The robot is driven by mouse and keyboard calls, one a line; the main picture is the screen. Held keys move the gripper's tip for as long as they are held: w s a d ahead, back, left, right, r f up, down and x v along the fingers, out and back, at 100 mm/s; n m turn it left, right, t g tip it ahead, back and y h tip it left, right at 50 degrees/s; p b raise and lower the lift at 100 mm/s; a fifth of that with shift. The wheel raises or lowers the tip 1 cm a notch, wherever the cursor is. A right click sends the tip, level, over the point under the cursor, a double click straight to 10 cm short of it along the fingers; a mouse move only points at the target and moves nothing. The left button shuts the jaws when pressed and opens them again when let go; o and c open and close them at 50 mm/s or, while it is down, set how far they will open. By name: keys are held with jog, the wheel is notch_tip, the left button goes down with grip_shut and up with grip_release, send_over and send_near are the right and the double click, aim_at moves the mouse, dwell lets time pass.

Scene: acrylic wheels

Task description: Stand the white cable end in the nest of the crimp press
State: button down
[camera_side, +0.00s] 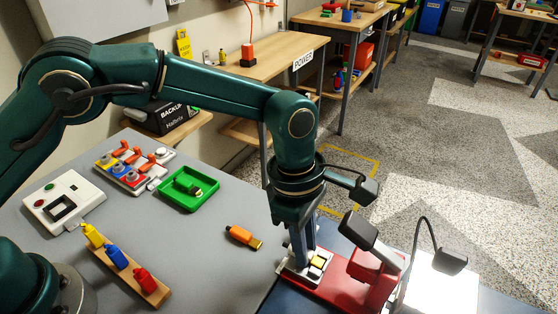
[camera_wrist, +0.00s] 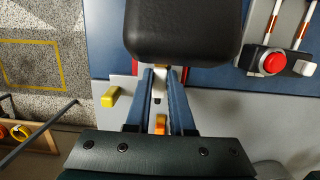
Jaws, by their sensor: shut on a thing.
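My gripper (camera_side: 299,262) points straight down over the pale block (camera_side: 317,272) at the left end of the red crimp press base (camera_side: 340,292). In the wrist view its two blue fingers (camera_wrist: 161,85) are close together, with a small pale piece (camera_wrist: 158,80) between their tips. The gripper is shut on this piece, which seems to be the white cable end. Most of it is hidden by the fingers. I cannot tell whether its lower end touches the nest. The nest opening is hidden under the fingertips.
The press's black-topped lever (camera_side: 358,232) stands just right of my gripper. A yellow block (camera_side: 318,262) is beside the fingers. An orange cable end (camera_side: 243,237) lies on the grey table. A wooden rack (camera_side: 120,275) holds yellow, blue and red ones. A green tray (camera_side: 188,203) stands farther back.

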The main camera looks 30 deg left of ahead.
dwell(0.3)
jog(key=c, duration=0.7)
grip_release()
jog(key=shift+a+r, duration=0.2)
jog(key=shift+r, duration=1.1)
jog(key=shift+a+r, duration=0.2)
jog(key=shift+r, duration=1.05)
